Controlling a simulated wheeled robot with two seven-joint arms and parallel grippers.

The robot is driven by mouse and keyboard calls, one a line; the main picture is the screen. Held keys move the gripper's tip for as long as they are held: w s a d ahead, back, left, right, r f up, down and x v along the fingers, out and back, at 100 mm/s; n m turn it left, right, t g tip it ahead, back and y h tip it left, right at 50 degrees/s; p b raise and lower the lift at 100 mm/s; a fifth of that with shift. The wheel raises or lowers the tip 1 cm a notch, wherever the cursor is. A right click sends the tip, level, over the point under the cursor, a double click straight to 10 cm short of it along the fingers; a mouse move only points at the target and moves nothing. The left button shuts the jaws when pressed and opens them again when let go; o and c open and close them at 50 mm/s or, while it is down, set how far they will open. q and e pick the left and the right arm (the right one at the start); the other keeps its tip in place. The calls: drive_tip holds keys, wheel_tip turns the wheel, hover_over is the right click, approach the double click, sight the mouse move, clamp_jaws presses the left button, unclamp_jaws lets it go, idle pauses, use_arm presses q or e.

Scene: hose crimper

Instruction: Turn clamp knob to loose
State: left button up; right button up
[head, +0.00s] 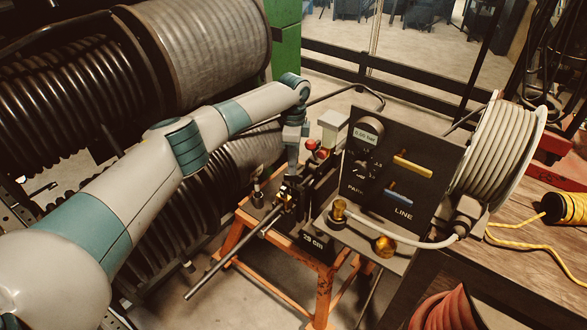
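My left arm reaches in from the left, and its gripper (288,193) points down at the crimper on the orange stand. The dark fingers are around or right beside a small brass-coloured part (284,201), which may be the clamp knob. The view is too small to tell whether they touch it. A dark rod (232,252) slants down and left from there. No label reading loose or tight is legible. My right gripper is out of view.
Red knobs (311,145) sit close behind the gripper. A brass fitting (338,209) and a brass cap (385,246) are on the plate at right. Large hose coils (70,80) fill the left. The orange stand (283,256) is below.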

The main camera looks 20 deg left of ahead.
sight(294, 180)
use_arm(q)
drive_tip(key=shift+f+p, duration=0.35)
drive_tip(key=shift+f, duration=1.9)
drive_tip(key=shift+c, duration=0.6)
clamp_jaws()
